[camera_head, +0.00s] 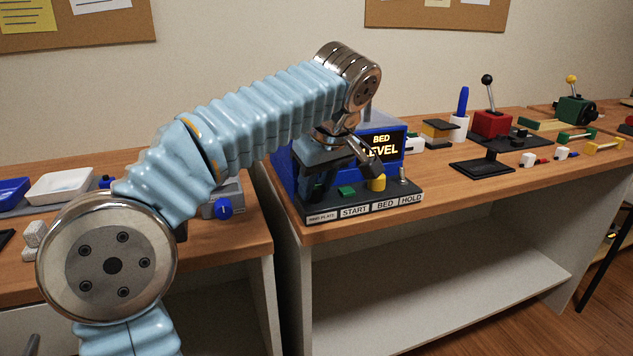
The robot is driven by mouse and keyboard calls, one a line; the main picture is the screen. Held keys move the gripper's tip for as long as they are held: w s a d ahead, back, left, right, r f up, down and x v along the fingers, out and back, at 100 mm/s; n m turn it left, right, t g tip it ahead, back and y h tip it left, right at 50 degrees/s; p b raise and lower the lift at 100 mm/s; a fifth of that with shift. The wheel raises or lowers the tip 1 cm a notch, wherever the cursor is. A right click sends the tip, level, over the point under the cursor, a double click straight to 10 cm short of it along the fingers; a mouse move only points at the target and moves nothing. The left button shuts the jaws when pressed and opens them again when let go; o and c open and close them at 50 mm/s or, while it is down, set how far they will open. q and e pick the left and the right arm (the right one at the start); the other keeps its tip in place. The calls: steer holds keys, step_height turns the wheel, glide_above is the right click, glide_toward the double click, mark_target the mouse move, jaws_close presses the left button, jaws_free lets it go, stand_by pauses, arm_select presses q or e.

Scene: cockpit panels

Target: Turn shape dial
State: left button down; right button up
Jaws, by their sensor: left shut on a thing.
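A control panel (416,190) with a blue housing and a lit "BED LEVEL" screen (389,147) stands on the wooden bench. A yellow knob (377,184) sits on its front ledge, above the "BED" label. My left gripper (373,170) reaches down over the panel, and its dark fingertips are at the top of the yellow knob, shut on it. The fingers are small and partly hidden by my wrist. I cannot tell which control is the shape dial. My right gripper is not in view.
A green button (346,191) and a metal toggle (403,177) flank the knob. A blue dial (223,207) is on a grey box to the left. A red lever box (491,124) and coloured handles stand to the right. The shelf below is empty.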

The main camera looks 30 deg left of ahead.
arm_select(q)
steer(key=shift+m, duration=0.3)
steer(key=c, duration=0.8)
jaws_free()
steer(key=p+v, duration=0.4)
steer(key=v, duration=1)
steer(key=shift+a, duration=0.2)
steer(key=shift+f, duration=0.1)
